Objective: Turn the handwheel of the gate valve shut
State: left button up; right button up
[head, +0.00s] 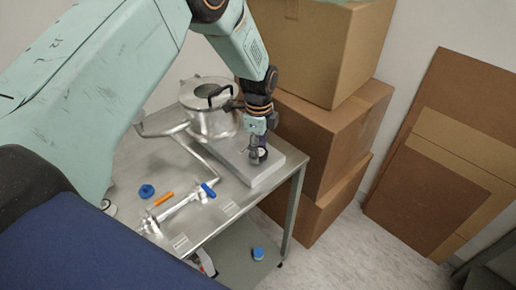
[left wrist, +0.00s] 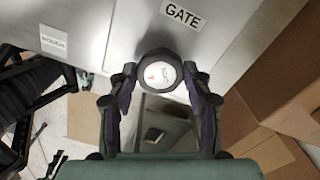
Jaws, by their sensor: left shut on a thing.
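The handwheel (left wrist: 160,73) shows in the left wrist view as a dark, round rim with a white face bearing a red mark. It sits at the edge of a grey surface, beside a label reading GATE (left wrist: 182,15). In the head view the handwheel (head: 261,154) is small, at the front of the grey block on the bench. My left gripper (left wrist: 160,82) has one finger on either side of the rim and is shut on it; it also shows in the head view (head: 258,150), coming down from above. The fingers partly hide the rim. My right gripper is not in view.
A metal bench (head: 222,210) carries a round steel vessel (head: 208,122), pipework, a blue cap (head: 146,191) and an orange piece (head: 163,199). Stacked cardboard boxes (head: 318,135) stand close on the right. Another label reads ROUGH (left wrist: 54,41). Open floor lies front right.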

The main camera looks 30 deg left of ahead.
pick_arm(q)
jog(key=m, duration=0.4)
jog(key=shift+m, duration=0.3)
jog(key=m, duration=0.3)
jog(key=shift+m+b, duration=0.35)
jog(key=shift+m, duration=0.05)
jog(key=m, duration=0.3)
jog(key=shift+f+m, duration=0.1)
jog(key=shift+m, duration=0.2)
jog(key=shift+m+b, duration=0.55)
jog(key=shift+m, duration=0.05)
jog(key=shift+f+m+b, duration=0.15)
jog(key=shift+m+b, duration=0.65)
jog(key=shift+b, duration=0.4)
jog(key=m+b, duration=0.1)
jog(key=b, duration=0.4)
jog(key=shift+s+d+f+m+b, duration=0.1)
jog(key=shift+m+b, duration=0.7)
jog(key=shift+b, duration=1.1)
jog(key=shift+s, duration=0.1)
